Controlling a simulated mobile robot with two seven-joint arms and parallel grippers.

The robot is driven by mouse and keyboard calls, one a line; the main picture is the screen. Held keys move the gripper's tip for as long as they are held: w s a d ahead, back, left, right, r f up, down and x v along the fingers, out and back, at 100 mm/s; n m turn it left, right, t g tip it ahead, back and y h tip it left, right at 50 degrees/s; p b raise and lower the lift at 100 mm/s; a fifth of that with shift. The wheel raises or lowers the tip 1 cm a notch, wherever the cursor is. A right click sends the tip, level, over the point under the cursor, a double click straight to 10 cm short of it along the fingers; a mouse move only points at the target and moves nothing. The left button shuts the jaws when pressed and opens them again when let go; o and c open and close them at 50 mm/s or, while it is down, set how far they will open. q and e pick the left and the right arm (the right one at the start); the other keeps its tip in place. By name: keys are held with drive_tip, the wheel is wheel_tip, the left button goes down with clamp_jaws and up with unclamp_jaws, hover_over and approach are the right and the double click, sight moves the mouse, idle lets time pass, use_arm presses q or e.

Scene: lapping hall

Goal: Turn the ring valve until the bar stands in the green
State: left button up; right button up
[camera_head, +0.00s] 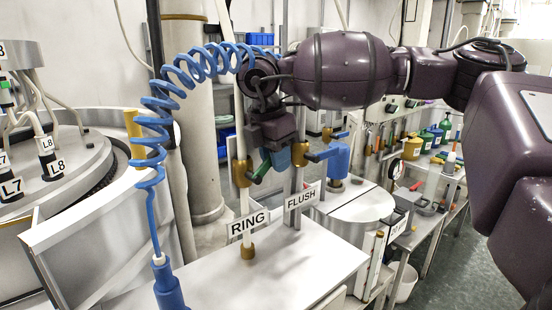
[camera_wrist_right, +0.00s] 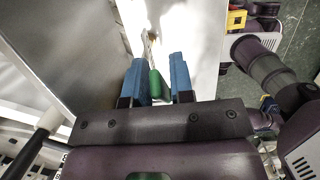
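The ring valve (camera_head: 241,173) is a brass body on a thin upright pipe, above the "RING" sign (camera_head: 248,222). Its green handle (camera_head: 260,169) points up and to the right. My right gripper (camera_head: 277,160) is at this handle, and its dark body hides part of the pipe. In the right wrist view, the green handle (camera_wrist_right: 156,86) lies between the two blue fingers, with a narrow gap showing on its right side. The fingers look open around it. I cannot make out a gauge with a bar or green band. My left gripper is not in view.
The flush valve (camera_head: 298,153) with a blue handle (camera_head: 322,155) stands close to the right on its own pipe, above the "FLUSH" sign (camera_head: 300,198). A coiled blue hose (camera_head: 150,150) hangs at left. The white top (camera_head: 275,277) in front is clear.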

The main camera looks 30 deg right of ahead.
sight(267, 158)
drive_tip(key=shift+o, duration=0.8)
drive_tip(key=v, duration=1)
drive_tip(key=shift+r+b, duration=0.35)
drive_tip(key=shift+r, duration=0.05)
